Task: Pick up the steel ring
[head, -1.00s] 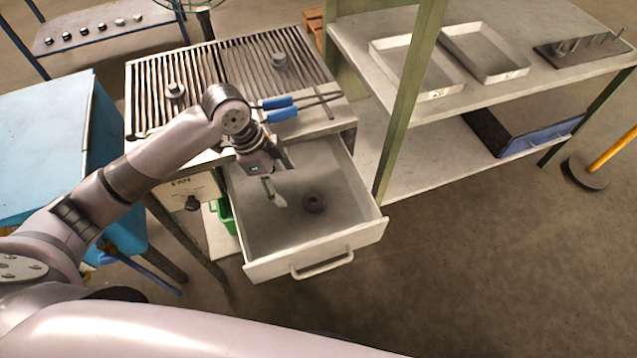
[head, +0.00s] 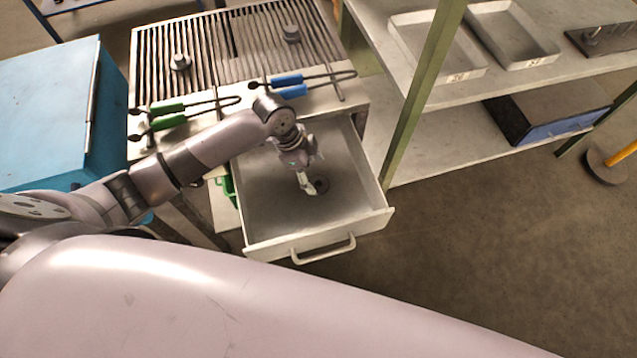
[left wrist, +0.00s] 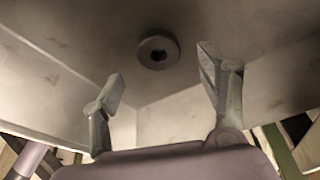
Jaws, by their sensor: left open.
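The steel ring (head: 322,184) is a small dark ring lying on the floor of the open drawer (head: 262,222). In the head view it is partly hidden behind my left gripper (head: 308,186). In the left wrist view the ring (left wrist: 158,50) lies flat, beyond the fingertips and between their lines. My left gripper (left wrist: 160,82) is open and empty, its two fingers spread apart. It hangs above the drawer, apart from the ring. My right gripper is in neither view.
The drawer's front with its handle (head: 323,250) faces me. Above it is a slatted grate (head: 215,50) with green-handled tongs (head: 180,112) and blue-handled tongs (head: 290,85). A green shelf post (head: 420,95) stands right of the drawer. A blue cabinet (head: 50,115) is at left.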

